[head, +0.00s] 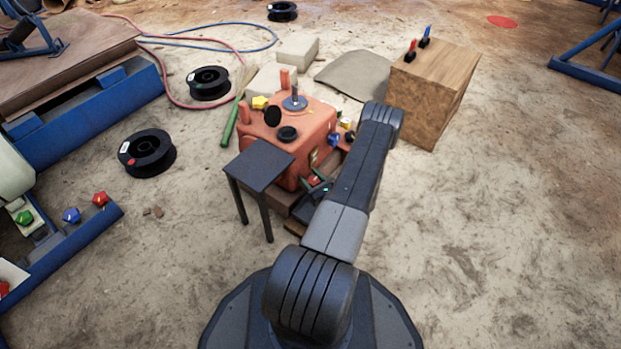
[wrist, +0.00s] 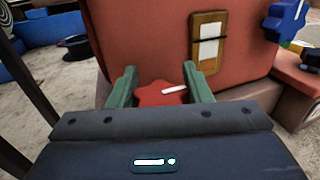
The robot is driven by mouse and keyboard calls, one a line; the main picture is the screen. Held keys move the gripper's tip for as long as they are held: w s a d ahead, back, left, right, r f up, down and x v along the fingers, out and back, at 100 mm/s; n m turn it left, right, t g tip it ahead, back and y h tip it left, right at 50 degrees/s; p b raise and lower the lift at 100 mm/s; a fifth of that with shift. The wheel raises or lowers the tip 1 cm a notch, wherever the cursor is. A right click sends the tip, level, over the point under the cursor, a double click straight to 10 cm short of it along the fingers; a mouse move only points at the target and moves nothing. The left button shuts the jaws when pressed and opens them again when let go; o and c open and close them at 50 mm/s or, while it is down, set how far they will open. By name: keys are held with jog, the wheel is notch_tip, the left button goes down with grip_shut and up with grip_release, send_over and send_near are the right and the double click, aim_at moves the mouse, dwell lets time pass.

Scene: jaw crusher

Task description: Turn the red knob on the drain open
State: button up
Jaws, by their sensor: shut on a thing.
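The red knob (wrist: 155,97) is low on the front of the orange-red machine housing (wrist: 145,40) in the wrist view. It is star-shaped with a white pointer mark aimed to the right and slightly up. My gripper (wrist: 160,88) has its green fingers on either side of the knob and is shut on it. The palm hides the knob's lower part. In the head view my arm reaches down to the housing (head: 315,122), and my gripper (head: 318,184) is at its lower front; the knob is too small to make out there.
A sight glass (wrist: 208,42) is above and right of the knob, with a blue knob (wrist: 286,18) further right. A small dark table (head: 262,168) stands close on the left. A wooden box (head: 432,95) is at the back right. Open floor lies to the right.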

jog(key=shift+n+g+y, duration=0.3)
jog(key=shift+y, duration=0.1)
jog(key=n+g+y, duration=0.2)
jog(key=g+y, duration=0.1)
jog(key=shift+s+a+n, duration=0.15)
jog(key=shift+n, duration=0.25)
jog(key=n+g+y, duration=0.1)
jog(key=n+g, duration=0.1)
jog(key=g, duration=0.1)
jog(key=n+g+y, duration=0.1)
jog(key=g, duration=0.1)
jog(key=shift+s+a+n+y, duration=0.15)
jog(key=shift+s+n+y, duration=0.1)
jog(key=shift+n+y, duration=0.05)
jog(key=n+g, duration=0.2)
jog(key=g, duration=0.1)
jog(key=n+g+y, duration=0.1)
jog(key=g, duration=0.1)
jog(key=shift+s+a, duration=0.1)
jog(key=shift+s, duration=0.15)
jog(key=shift+s+n+g, duration=0.15)
jog(key=shift+n+g, duration=0.7)
jog(key=shift+g, duration=0.4)
jog(key=shift+s+n+g, duration=0.15)
jog(key=shift+n+g, duration=0.7)
jog(key=shift+g, duration=0.4)
jog(key=shift+h, duration=0.3)
jog(key=o, duration=1)
